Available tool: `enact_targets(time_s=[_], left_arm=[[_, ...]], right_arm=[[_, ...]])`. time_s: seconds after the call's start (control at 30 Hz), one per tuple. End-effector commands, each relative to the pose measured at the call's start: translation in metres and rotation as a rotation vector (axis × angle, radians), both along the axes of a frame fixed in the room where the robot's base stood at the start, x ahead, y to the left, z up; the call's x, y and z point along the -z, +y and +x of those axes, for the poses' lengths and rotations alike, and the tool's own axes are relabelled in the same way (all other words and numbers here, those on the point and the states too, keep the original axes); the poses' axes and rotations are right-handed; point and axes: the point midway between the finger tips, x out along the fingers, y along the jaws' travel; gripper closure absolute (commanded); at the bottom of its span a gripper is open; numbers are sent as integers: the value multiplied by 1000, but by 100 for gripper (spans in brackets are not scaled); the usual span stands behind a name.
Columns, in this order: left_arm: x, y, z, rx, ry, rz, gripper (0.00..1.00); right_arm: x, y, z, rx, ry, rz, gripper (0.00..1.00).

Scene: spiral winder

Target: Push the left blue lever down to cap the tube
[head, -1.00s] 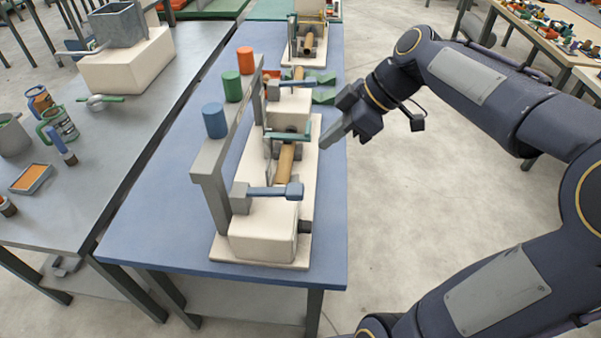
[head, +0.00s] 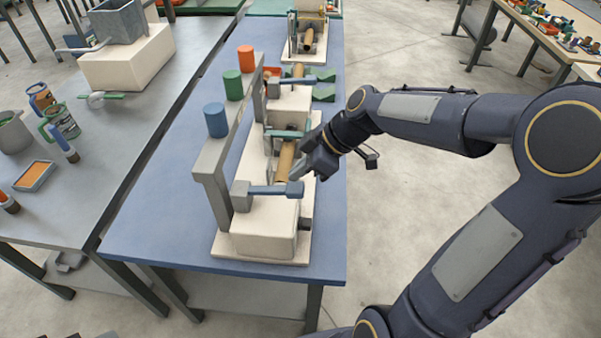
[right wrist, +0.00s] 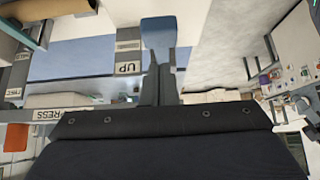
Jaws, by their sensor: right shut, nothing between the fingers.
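The winder (head: 262,236) stands on the blue table, with a brown tube (head: 285,160) lying along it. The nearer blue lever (head: 268,190) sticks out about level toward the right from a grey block and ends in a blue knob. My right gripper (head: 298,174) is shut and empty, just above and behind that knob. In the right wrist view the blue knob (right wrist: 158,36) lies just ahead of the fingertips (right wrist: 164,62); I cannot tell whether they touch. A second blue lever (head: 302,78) sits farther back. My left gripper is out of view.
A grey upright frame (head: 212,178) borders the winder's left side. Blue (head: 215,120), green (head: 233,85) and orange (head: 246,58) cylinders stand beside it. A grey bench (head: 120,130) with cans is at the left. Open floor lies to the right.

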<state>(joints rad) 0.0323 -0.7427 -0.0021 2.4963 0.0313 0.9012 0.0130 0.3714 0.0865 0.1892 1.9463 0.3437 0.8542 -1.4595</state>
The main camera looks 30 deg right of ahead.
Motion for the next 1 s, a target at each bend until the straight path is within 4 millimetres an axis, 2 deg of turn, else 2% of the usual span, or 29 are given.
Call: enact_targets(time_s=[0.2, 0.63, 0.77, 1.0], left_arm=[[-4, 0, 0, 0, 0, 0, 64], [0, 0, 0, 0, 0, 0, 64], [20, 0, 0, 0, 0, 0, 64], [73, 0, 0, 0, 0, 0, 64]], right_arm=[[19, -2, -1, 0, 1, 2, 100], [23, -3, -2, 1, -2, 2, 100], [34, -5, -2, 5, -15, 22, 100], [50, -9, -4, 6, -61, 95, 100]])
